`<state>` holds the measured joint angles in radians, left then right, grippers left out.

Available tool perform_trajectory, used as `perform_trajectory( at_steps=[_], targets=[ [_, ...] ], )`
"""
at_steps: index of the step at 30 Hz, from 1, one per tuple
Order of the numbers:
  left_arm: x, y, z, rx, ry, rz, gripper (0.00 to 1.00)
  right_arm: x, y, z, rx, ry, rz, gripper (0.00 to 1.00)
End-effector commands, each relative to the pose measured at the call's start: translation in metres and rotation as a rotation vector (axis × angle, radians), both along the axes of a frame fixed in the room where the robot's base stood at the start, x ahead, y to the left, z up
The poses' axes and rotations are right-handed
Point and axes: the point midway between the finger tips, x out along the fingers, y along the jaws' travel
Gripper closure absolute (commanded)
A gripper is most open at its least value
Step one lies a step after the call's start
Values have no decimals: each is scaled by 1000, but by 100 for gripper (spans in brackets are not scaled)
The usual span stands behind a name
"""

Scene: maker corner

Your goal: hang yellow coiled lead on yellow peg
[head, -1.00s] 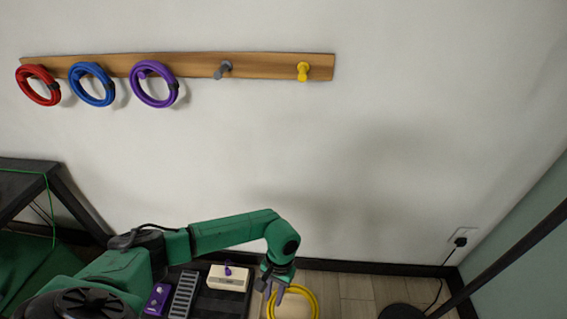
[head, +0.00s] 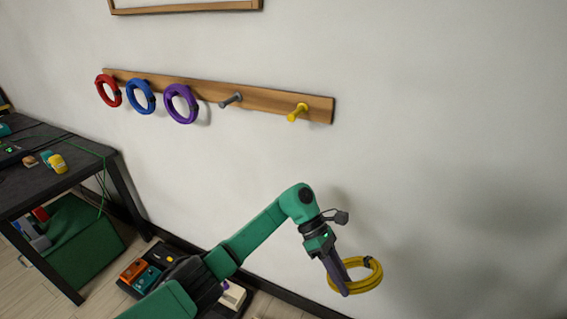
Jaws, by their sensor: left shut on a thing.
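The yellow coiled lead (head: 370,280) is a ring with a dark tie, in the lower right of the head view. My left gripper (head: 343,284) is shut on the left side of its ring and holds it up in front of the wall. The yellow peg (head: 298,112) sticks out near the right end of the wooden rail (head: 262,99) and is bare. The lead is below and to the right of this peg, well apart from it. My right gripper is not in view.
Red (head: 109,91), blue (head: 140,96) and purple (head: 181,103) coils hang on the rail's left pegs. The grey peg (head: 231,99) is bare. A dark table (head: 62,180) stands at left. A pedalboard (head: 172,254) lies on the floor. The wall at right is clear.

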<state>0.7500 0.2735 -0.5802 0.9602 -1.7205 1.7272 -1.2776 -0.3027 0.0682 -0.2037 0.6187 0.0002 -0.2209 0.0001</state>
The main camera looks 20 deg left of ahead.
Motion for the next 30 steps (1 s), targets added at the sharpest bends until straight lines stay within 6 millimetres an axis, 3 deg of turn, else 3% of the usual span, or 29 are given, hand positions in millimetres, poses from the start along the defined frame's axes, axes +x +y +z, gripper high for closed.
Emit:
perform_trajectory(
  at_steps=[6,11,14,18,21,25,30],
  targets=[
    [21,0,58,-177,93,435,100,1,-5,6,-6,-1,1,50],
    [38,11,109,-360,120,791,100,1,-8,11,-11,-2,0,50],
    [49,30,154,-529,100,1053,100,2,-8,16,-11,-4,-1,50],
    [62,79,222,-780,7,1363,100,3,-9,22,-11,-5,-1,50],
    [63,119,260,-912,-67,1484,100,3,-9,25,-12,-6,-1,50],
    [58,156,289,-1010,-122,1552,100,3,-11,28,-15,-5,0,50],
    [58,169,298,-1043,-139,1567,100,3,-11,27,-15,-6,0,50]
  ],
)
